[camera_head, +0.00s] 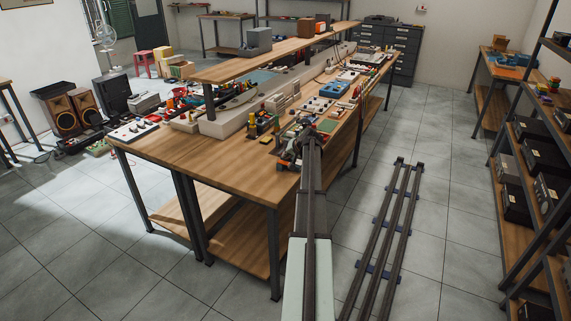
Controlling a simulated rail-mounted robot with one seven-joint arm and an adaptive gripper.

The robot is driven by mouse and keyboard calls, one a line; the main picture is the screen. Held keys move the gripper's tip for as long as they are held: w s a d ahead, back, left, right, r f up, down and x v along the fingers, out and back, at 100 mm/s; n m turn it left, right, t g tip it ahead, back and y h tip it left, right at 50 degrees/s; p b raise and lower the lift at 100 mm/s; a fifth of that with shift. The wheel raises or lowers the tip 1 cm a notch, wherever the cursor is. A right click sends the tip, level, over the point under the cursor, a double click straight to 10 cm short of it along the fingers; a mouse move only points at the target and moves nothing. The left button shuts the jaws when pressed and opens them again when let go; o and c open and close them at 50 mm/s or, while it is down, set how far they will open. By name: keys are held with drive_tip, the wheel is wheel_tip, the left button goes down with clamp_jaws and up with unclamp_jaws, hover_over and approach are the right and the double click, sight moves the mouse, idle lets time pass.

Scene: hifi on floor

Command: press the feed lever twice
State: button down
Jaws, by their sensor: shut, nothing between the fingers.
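My arm runs up from the bottom of the picture to the near right edge of the long wooden workbench (205,160). At its far end my gripper (284,163) shows as a small dark shape over the bench edge, shut and empty. It is beside a cluster of small devices (298,132) on the bench. I cannot pick out the feed lever for certain among these small parts. My arm and gripper hide part of the bench edge there. Whether my gripper touches anything is too small to tell.
A raised shelf (270,55) runs above the bench. Floor rails (385,235) lie at right. A shelf rack (530,160) stands at far right. Speakers (68,112) stand at left.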

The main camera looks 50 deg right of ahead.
sight(286, 163)
drive_tip(key=shift+r+p, duration=0.55)
drive_tip(key=shift+r, duration=1.65)
